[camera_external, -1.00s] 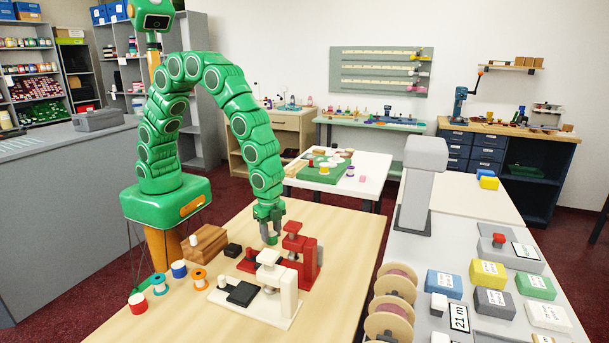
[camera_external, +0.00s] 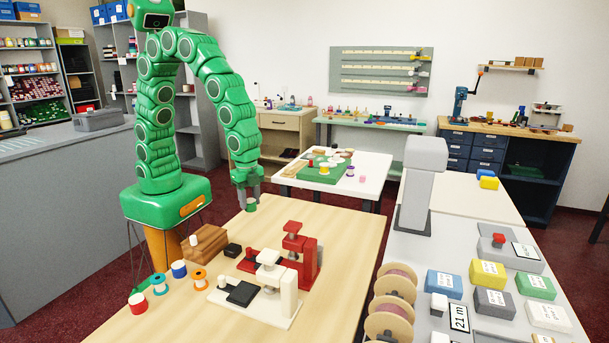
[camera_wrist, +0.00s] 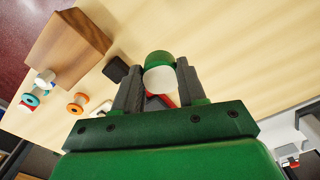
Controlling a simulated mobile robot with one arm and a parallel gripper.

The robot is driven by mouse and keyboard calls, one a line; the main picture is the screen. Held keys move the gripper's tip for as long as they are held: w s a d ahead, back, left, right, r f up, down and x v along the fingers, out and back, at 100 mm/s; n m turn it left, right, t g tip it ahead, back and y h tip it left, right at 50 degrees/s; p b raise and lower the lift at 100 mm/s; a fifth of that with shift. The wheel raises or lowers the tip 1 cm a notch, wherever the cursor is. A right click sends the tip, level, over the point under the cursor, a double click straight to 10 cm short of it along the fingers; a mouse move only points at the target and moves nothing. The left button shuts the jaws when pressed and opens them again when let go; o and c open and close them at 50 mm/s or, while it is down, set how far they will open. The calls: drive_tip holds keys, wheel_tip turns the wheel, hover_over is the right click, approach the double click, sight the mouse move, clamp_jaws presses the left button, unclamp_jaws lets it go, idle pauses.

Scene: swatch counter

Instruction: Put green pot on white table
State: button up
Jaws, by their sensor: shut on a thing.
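The green pot (camera_external: 251,207) hangs at the tips of my gripper (camera_external: 247,196), above the far left part of the wooden table. In the wrist view, a rounded green body (camera_wrist: 158,58) with a pale white face sits between the two grey fingers, which are shut on it. The white table (camera_external: 374,172) stands behind the wooden table, to the right of my gripper. My gripper is short of it and not over it.
The wooden table (camera_external: 345,225) bears a red press (camera_external: 308,265), a white press (camera_external: 275,306), a brown wooden block (camera_external: 206,243) and several spools.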

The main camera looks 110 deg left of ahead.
drive_tip(key=s+r, duration=0.3)
drive_tip(key=s, duration=0.3)
drive_tip(key=w+a+f+n, duration=0.2)
drive_tip(key=w+a+f, duration=0.1)
drive_tip(key=w, duration=0.6)
drive_tip(key=w+a+f+n, duration=0.3)
drive_tip(key=w, duration=0.5)
drive_tip(key=shift+w, duration=0.4)
drive_tip(key=s+a+r+n, duration=0.1)
drive_tip(key=a+r, duration=0.3)
drive_tip(key=a, duration=0.7)
drive_tip(key=s+a+r+n, duration=0.1)
drive_tip(key=a+r+n, duration=0.15)
drive_tip(key=a, duration=0.85)
drive_tip(key=s+a+r+n, duration=0.15)
drive_tip(key=a+r, duration=0.25)
drive_tip(key=a, duration=0.7)
drive_tip(key=m, duration=0.1)
approach(345, 182)
drive_tip(key=shift+s+d+f, duration=0.35)
drive_tip(key=shift+s+f, duration=0.15)
drive_tip(key=shift+f, duration=0.05)
drive_tip(key=shift+w+a+f, duration=0.15)
drive_tip(key=shift+w+f, duration=0.15)
drive_tip(key=shift+f, duration=0.15)
drive_tip(key=shift+w+a+f, duration=0.2)
drive_tip(key=shift+w+f, duration=0.1)
drive_tip(key=shift+f, duration=1.55)
